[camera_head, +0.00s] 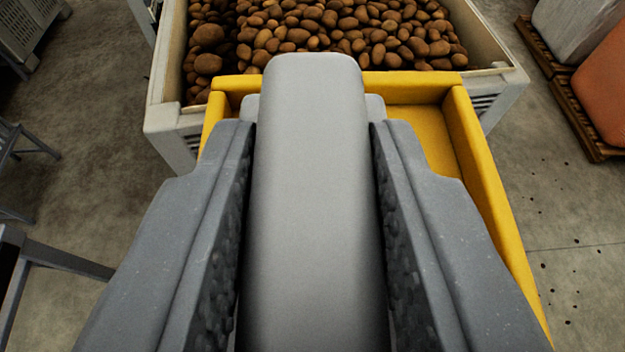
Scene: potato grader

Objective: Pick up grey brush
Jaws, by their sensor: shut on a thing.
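A long light-grey object with a rounded far end, which I take for the grey brush (310,190), fills the middle of the view. My gripper (313,150) is shut on it, with one dark grey finger along each long side. The brush runs lengthwise between the fingers and sticks out past their tips. Only its smooth top shows; any bristles and its near end are hidden.
A yellow chute or tray (475,170) with raised sides lies beyond and below the brush. Behind it stands a pale crate (165,125) full of potatoes (330,35). Grey and orange sacks (605,90) sit on wooden pallets at right. Dark metal frames (60,258) stand at left.

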